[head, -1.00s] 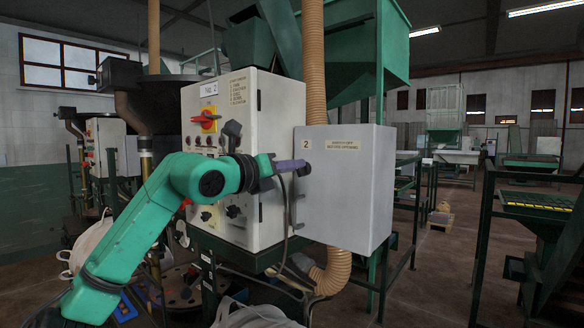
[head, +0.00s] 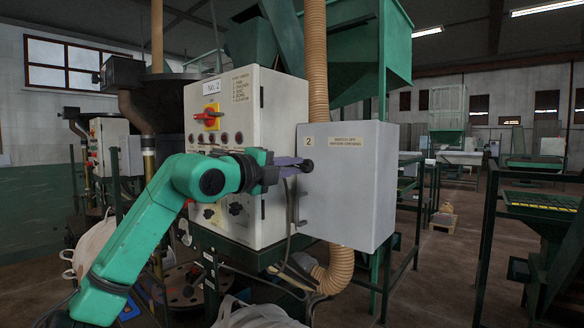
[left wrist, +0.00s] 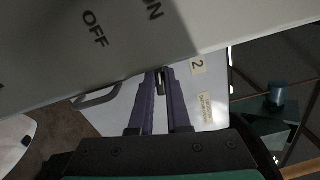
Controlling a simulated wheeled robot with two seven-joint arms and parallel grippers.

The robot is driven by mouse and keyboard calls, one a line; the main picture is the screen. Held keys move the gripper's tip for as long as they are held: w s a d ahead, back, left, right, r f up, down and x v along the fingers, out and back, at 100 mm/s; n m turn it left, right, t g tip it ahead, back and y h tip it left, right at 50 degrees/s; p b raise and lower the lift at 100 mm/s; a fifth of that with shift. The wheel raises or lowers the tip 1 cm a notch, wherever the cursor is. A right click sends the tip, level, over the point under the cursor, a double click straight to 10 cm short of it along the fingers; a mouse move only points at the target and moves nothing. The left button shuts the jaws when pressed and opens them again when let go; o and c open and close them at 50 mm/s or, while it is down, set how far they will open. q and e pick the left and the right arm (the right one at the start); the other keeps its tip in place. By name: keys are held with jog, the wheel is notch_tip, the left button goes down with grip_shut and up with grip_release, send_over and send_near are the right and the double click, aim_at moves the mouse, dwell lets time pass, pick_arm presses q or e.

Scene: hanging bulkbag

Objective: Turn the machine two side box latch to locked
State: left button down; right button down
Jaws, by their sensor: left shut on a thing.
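The side box (head: 350,195) is a pale grey box labelled 2, mounted on the right of the No. 2 cabinet (head: 260,110). Its latch (head: 307,166) is a small dark knob on the box's left side, above a grey handle. My left gripper (head: 290,166) reaches it from the left, with its purple fingers shut on the latch. In the left wrist view the latch (left wrist: 162,77) shows as a small dark piece between the fingertips, partly hidden by them. The side box (left wrist: 212,88) lies behind it. My right gripper is in neither view.
The cabinet's front carries a red and yellow switch (head: 209,117) and several knobs. A tan hose (head: 317,60) runs beside the side box. A grey loop handle (left wrist: 97,97) shows near the fingers.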

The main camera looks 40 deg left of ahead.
pick_arm(q)
jog(key=shift+f+n, duration=0.1)
jog(key=shift+n, duration=1.1)
jog(key=c, duration=0.9)
grip_release()
jog(key=s+b, duration=0.9)
jog(key=s, duration=0.5)
jog(key=shift+s+d, duration=0.1)
jog(key=shift+s, duration=0.2)
jog(key=shift+f, duration=0.1)
